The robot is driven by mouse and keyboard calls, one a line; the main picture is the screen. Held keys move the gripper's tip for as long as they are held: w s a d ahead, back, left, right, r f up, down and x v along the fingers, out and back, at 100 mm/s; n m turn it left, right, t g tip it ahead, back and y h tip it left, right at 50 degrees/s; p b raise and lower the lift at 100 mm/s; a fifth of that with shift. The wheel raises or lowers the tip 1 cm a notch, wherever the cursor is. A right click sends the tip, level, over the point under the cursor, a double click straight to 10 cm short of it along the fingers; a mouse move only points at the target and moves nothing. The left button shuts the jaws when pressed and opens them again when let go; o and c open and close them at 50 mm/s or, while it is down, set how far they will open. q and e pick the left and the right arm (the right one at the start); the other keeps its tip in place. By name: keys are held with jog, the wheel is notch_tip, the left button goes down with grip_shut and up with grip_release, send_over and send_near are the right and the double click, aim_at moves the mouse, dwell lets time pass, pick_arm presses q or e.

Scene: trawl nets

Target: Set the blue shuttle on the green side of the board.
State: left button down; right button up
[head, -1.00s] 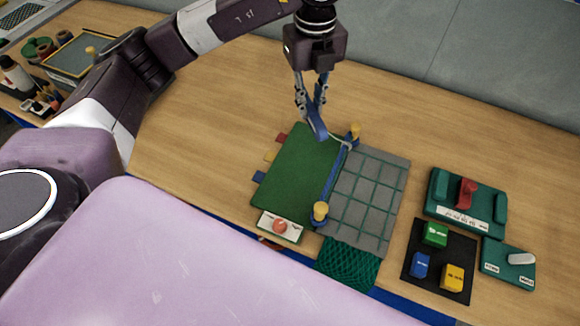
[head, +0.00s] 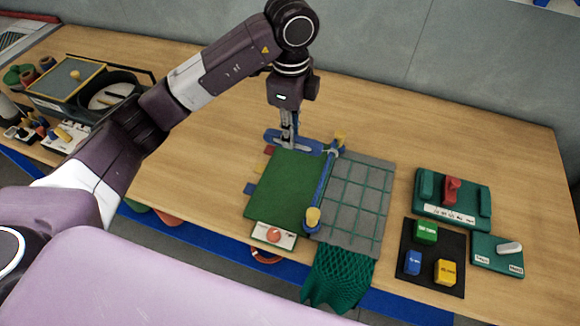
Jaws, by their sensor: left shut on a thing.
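The blue shuttle (head: 273,138) is held by my left gripper (head: 289,145), which is shut on it. The shuttle lies crosswise at the far edge of the green side (head: 282,190) of the board; I cannot tell whether it touches the board. A blue bar (head: 322,184) with a yellow knob at each end divides the green side from the grey gridded side (head: 354,200). My right gripper is out of view.
Green net (head: 338,278) hangs over the table's near edge. A black mat (head: 433,262) with green, blue and yellow blocks lies right of the board. A green base with a red lever (head: 452,190) stands behind it. Table behind the board is bare.

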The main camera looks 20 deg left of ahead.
pick_arm(q)
notch_tip(320, 180, down, 8)
jog(key=shift+f+p, duration=0.1)
jog(key=shift+p, duration=0.5)
notch_tip(320, 180, down, 4)
jog(key=shift+s+f+p, duration=0.1)
jog(key=shift+p, duration=0.4)
jog(key=shift+f, duration=0.2)
jog(key=shift+f, duration=0.15)
jog(key=c, duration=1.9)
grip_release()
